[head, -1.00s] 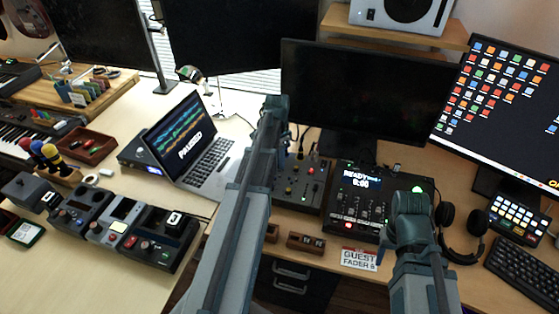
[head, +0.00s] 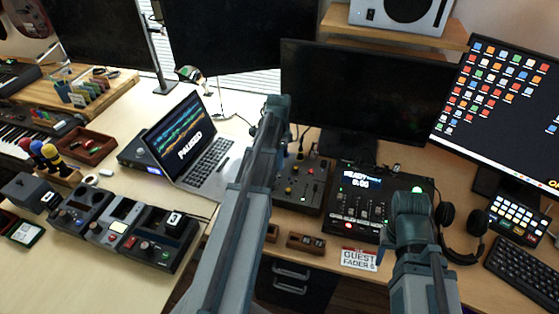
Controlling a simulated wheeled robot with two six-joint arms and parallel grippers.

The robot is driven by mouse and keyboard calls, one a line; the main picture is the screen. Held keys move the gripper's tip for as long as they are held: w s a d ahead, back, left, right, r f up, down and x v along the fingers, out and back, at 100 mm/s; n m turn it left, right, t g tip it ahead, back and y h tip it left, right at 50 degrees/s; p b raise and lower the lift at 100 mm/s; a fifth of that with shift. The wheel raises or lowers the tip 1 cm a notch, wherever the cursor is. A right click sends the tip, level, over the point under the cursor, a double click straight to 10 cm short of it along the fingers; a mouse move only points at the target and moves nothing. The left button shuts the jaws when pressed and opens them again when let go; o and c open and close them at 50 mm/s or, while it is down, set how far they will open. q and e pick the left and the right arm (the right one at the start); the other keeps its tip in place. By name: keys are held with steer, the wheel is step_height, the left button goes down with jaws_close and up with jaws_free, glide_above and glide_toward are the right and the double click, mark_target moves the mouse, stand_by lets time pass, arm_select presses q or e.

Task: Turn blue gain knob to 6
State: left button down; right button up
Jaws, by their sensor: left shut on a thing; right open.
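I cannot pick out a blue gain knob for certain. A dark control box with small coloured knobs (head: 312,188) sits on the wooden desk, just right of my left arm, which covers its left side. My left arm rises from the bottom centre up to its joint by the big monitor; its gripper fingers are hidden behind the arm. My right arm rises at the lower right, over the right edge of the mixer (head: 350,205), and its fingers are hidden too. The mixer's small screen reads READY above blurred digits.
Several pedal units (head: 160,245) line the left desk. Headphones (head: 462,240), a button pad (head: 517,217) and a keyboard (head: 525,272) lie right. A GUEST FADER card (head: 358,259) stands at the front edge.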

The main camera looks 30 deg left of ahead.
arm_select(q)
steer(key=c, duration=0.8)
jaws_free()
steer(key=shift+o, duration=0.2)
steer(key=shift+r, duration=0.1)
arm_select(e)
steer(key=shift+r, duration=0.1)
arm_select(q)
step_height(320, 180, up, 14)
steer(key=p, duration=1.3)
steer(key=shift+w+a+f+p, duration=0.2)
steer(key=shift+w+a+p, duration=0.1)
steer(key=shift+p, duration=0.1)
arm_select(e)
step_height(320, 180, up, 14)
steer(key=shift+f, duration=0.2)
arm_select(q)
steer(key=s+d+n, duration=0.1)
steer(key=s+d, duration=0.5)
steer(key=d, duration=0.4)
steer(key=s+d+n+y, duration=0.1)
steer(key=s+d, duration=0.4)
steer(key=d, duration=0.6)
steer(key=s+d+n, duration=0.3)
steer(key=s+d, duration=0.3)
steer(key=d, duration=0.4)
steer(key=shift+s+d+y, duration=0.25)
steer(key=shift+s+y, duration=0.05)
steer(key=shift+s, duration=0.05)
